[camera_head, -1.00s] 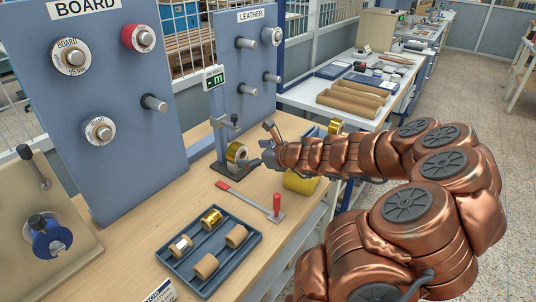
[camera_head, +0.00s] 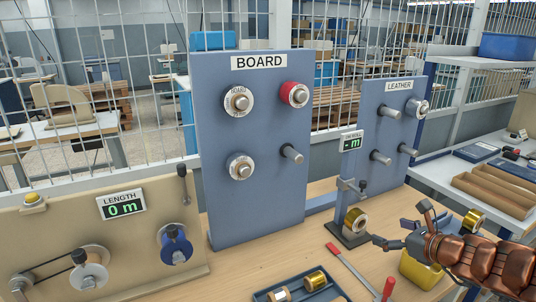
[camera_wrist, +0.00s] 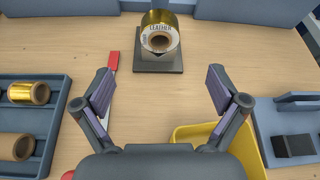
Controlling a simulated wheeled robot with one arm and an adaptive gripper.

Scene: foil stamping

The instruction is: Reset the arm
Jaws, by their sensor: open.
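My gripper (camera_head: 402,226) is at the lower right in the head view, with its two fingers spread apart and nothing between them. In the wrist view my gripper (camera_wrist: 160,88) is open above the wooden table (camera_wrist: 140,85). A gold foil roll marked LEATHER (camera_wrist: 160,38) sits on a dark stand (camera_wrist: 150,65) ahead of the fingers, apart from them. The same roll (camera_head: 355,219) shows just left of my gripper in the head view. Most of my copper-coloured arm is outside the head view.
A blue tray (camera_wrist: 52,118) with rolls lies left of the gripper. A yellow bin (camera_wrist: 190,133) is below right. A red-handled tool (camera_head: 345,262) lies on the table. The BOARD panel (camera_head: 250,205) and LEATHER panel (camera_head: 372,115) stand behind. A length machine (camera_head: 120,237) reads 0 m.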

